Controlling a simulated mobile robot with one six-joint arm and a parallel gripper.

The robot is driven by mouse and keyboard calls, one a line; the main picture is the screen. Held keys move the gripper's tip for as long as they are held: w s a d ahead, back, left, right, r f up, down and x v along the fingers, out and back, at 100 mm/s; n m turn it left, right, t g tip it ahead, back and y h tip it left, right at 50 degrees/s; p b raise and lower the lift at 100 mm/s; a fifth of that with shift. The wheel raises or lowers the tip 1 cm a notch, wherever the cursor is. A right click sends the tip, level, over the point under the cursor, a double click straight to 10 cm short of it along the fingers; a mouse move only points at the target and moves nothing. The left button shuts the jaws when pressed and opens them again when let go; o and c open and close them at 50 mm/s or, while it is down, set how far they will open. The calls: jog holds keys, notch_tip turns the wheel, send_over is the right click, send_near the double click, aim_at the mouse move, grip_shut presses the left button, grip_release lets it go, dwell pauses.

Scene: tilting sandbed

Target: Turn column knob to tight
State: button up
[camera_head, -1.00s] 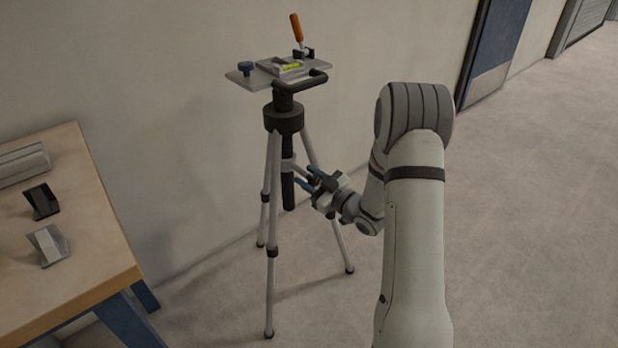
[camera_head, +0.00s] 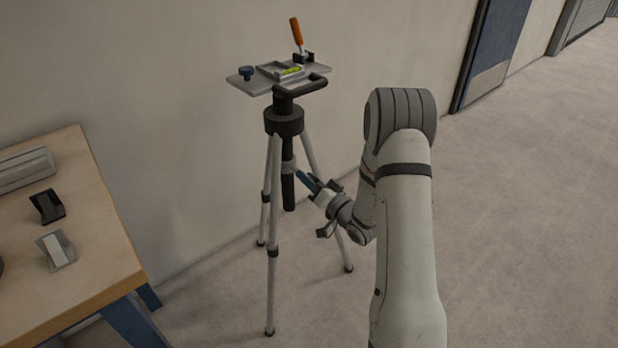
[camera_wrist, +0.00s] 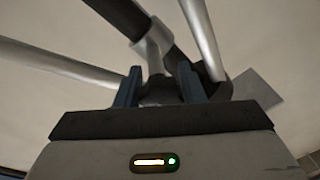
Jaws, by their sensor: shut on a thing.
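A grey tripod (camera_head: 273,215) with a black centre column (camera_head: 288,190) stands near the wall. In the wrist view, the dark column knob (camera_wrist: 158,92) sits between the two blue fingers of my gripper (camera_wrist: 159,88), beside a grey collar (camera_wrist: 153,50) on the column. My gripper is shut on the knob. In the head view, my gripper (camera_head: 303,178) reaches the column from the right, below the tripod's black hub (camera_head: 284,120). The knob is hidden there by the fingers, and its markings cannot be read.
A wooden table (camera_head: 95,255) with metal blocks stands at the left. The floor at the right is clear.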

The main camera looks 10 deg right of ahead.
jog(key=shift+m+t+h+p, duration=0.3)
jog(key=shift+m+h+p, duration=0.1)
jog(key=shift+m, duration=1.4)
jog(key=o, duration=1)
jog(key=p+v, duration=0.1)
jog(key=v, duration=0.6)
jog(key=shift+s+d, duration=0.2)
jog(key=shift+s, duration=0.1)
